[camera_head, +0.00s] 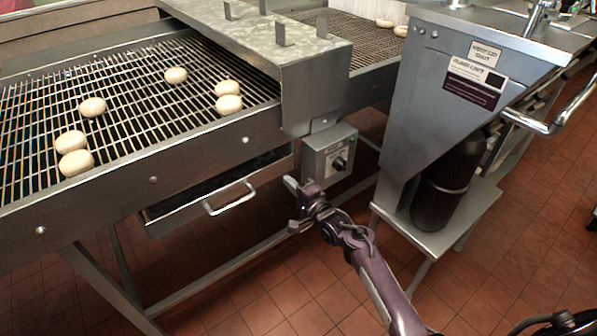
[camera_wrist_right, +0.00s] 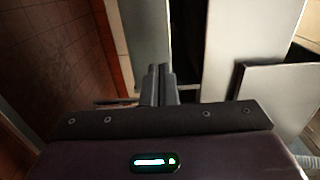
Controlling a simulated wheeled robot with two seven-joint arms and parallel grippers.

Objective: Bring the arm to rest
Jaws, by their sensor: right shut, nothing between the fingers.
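My right gripper (camera_head: 291,186) is in the middle of the head view, at the end of my purple arm that comes up from the lower right. It is in front of the grey control box (camera_head: 328,155) with a black knob, just right of the drawer handle (camera_head: 231,199). In the right wrist view its two grey fingers (camera_wrist_right: 160,86) are together, with nothing between them. I cannot tell from these views how close the fingers are to the metal surfaces. My left gripper is not in view.
A conveyor grill (camera_head: 130,125) with several pale dough rounds stands at left, under a metal hood (camera_head: 285,65). A grey cabinet (camera_head: 430,90) stands at right, with a dark cylinder (camera_head: 445,185) on its lower shelf (camera_head: 470,212). Red tile floor (camera_head: 270,290) is open below.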

